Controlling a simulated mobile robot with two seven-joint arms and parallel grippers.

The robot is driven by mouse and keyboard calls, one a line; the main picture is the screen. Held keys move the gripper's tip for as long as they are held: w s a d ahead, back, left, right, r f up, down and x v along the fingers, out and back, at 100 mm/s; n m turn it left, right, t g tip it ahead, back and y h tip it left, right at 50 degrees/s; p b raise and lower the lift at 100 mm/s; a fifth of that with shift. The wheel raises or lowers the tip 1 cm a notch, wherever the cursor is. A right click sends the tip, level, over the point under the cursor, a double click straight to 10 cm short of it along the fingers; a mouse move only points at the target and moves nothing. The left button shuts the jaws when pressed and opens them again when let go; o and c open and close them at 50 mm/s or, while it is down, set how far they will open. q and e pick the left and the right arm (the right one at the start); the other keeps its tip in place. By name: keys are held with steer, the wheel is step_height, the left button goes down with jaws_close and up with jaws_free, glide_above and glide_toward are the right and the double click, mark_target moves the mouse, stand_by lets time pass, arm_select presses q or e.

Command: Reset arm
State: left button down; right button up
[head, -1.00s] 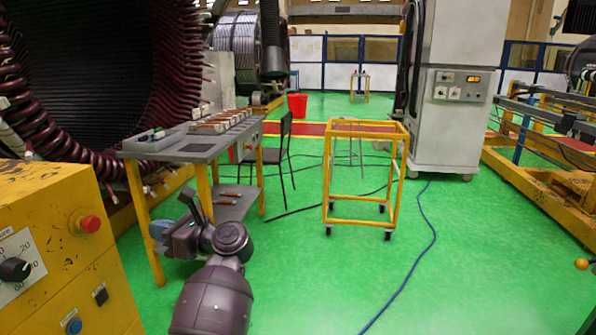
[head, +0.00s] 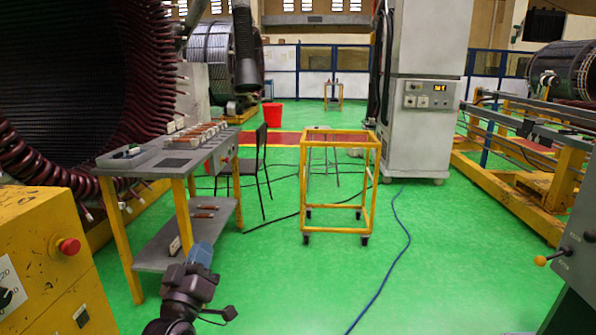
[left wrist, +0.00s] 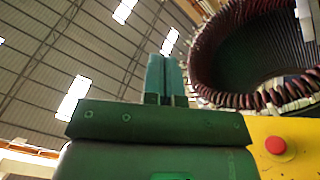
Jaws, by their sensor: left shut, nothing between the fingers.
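My left gripper (head: 200,256) is low in the head view, left of centre, in front of the grey workbench's lower shelf. It appears clear of the bench, though the exact gap is hard to judge. In the left wrist view its two teal fingers (left wrist: 166,78) stand side by side, closed together with nothing between them. That view tilts up towards the roof. My right gripper is not in view.
The workbench (head: 166,158) holds a tray and several copper-coloured parts. A yellow machine box (head: 45,255) stands left, below the large stator (head: 70,90). A yellow cart (head: 373,190) and a grey cabinet (head: 418,135) stand ahead. Green floor (head: 460,265) is open, crossed by a blue cable (head: 385,285).

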arm_select(q)
steer(key=s+a+f+m+g+y+p, duration=0.1)
steer(key=s+a+f+m+g, duration=0.15)
steer(key=s+f, duration=0.4)
steer(key=s+a+f+m+g+p, duration=0.1)
steer(key=s+f+m+g, duration=0.25)
steer(key=s+f, duration=0.35)
steer(key=s+a+f+g+p, duration=0.1)
steer(key=s+f, duration=0.3)
steer(key=s, duration=0.4)
steer(key=s+a+f+g+y+p, duration=0.1)
steer(key=s+a+f+g, duration=0.1)
steer(key=s+f, duration=0.2)
steer(key=s+a+f+g+y+p, duration=0.1)
steer(key=s+f, duration=0.3)
steer(key=s, duration=0.7)
steer(key=shift+s+a+f+n+g, duration=0.3)
steer(key=shift+a+g, duration=0.05)
steer(key=shift+g, duration=0.45)
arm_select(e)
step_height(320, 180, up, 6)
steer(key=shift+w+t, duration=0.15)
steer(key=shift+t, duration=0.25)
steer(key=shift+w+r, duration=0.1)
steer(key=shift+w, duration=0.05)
